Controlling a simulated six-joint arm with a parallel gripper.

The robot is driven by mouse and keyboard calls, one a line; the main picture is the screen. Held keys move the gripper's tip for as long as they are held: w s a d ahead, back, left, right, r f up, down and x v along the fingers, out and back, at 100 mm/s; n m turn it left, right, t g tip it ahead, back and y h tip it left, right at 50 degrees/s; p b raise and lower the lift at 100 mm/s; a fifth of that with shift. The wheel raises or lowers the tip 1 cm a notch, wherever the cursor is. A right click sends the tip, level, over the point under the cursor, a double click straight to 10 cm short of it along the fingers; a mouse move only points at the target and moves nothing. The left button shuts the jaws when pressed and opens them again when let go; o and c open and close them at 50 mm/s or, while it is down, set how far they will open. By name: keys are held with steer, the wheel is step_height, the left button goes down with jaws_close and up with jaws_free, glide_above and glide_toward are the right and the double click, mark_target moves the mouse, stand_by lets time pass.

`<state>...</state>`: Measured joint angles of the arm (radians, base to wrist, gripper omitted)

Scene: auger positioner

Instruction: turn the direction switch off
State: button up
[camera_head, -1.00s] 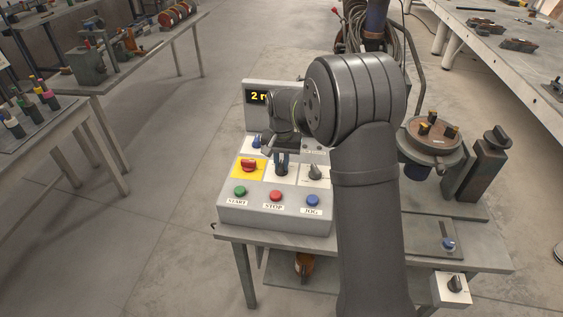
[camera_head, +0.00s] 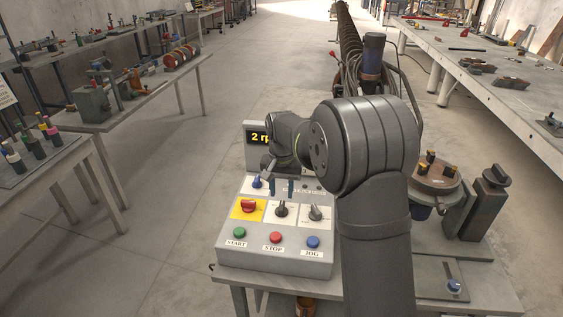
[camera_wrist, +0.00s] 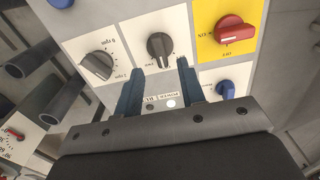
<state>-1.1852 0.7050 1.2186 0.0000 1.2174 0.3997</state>
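The control box (camera_head: 277,262) carries two dark rotary knobs on white plates: a middle knob (camera_head: 281,210) and a right knob (camera_head: 315,213). The labels are too small to tell surely which is the direction switch. In the wrist view the middle knob (camera_wrist: 160,46) lies just beyond my fingertips, pointer roughly upright. The other knob (camera_wrist: 97,66) sits at left, tilted, with labels at two positions. My gripper (camera_head: 283,188) is open and empty above the middle knob. In the wrist view its two blue fingers (camera_wrist: 160,66) stand apart, without visible contact with the knob.
A red switch (camera_head: 248,206) on a yellow plate is left of the knobs. Green (camera_head: 239,232), red (camera_head: 276,237) and blue (camera_head: 313,242) buttons line the front. A display (camera_head: 257,137) stands behind, partly hidden by my arm. The positioner table (camera_head: 434,172) is at right.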

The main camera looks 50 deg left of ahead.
mark_target(282, 205)
step_height(282, 205, up, 12)
stand_by(0.3)
steer(key=shift+f, duration=0.1)
stand_by(0.4)
step_height(282, 205, down, 17)
steer(key=shift+f, duration=0.2)
stand_by(0.4)
steer(key=shift+r, duration=0.1)
